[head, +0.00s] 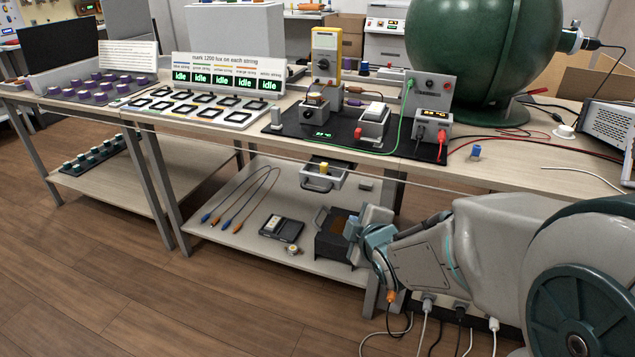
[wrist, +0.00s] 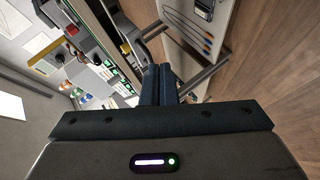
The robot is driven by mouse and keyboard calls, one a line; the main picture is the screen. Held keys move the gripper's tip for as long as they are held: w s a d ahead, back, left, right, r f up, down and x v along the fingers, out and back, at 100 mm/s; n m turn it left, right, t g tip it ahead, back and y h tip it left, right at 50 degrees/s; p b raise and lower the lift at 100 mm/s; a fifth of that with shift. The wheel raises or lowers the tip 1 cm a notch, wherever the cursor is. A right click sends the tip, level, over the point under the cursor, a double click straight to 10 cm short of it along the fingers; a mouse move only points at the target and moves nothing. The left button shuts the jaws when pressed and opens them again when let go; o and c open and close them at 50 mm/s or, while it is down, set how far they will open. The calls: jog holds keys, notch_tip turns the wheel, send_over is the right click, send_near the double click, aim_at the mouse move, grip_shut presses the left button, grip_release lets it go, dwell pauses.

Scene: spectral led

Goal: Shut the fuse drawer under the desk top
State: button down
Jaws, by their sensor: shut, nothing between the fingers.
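The fuse drawer (head: 334,180) sits under the desk top (head: 225,130), standing out from its front edge, with a yellow item inside and a grey handle (head: 316,187) on its front. In the head view my gripper (head: 353,226) is below and right of the drawer, over the lower shelf. I see no clear contact with the drawer; the exact gap is hard to judge.
The lower shelf (head: 225,235) bears a dark box (head: 332,240), a black meter (head: 282,228) and several coloured leads (head: 240,205). A desk leg (head: 371,295) stands close to my arm. Instruments and cables crowd the desk top. The floor (head: 110,290) at front left is clear.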

jog(key=w+a+f+n+t+y+b, duration=0.1)
jog(key=a+n+t+y+b, duration=0.1)
jog(key=a+n+y, duration=0.25)
send_near(309, 189)
jog(key=a+r+x, duration=0.1)
jog(key=x, duration=0.4)
jog(key=shift+w+d+f+n+b, duration=0.25)
jog(key=shift+w+f+n+b, duration=0.15)
jog(key=shift+f, duration=0.2)
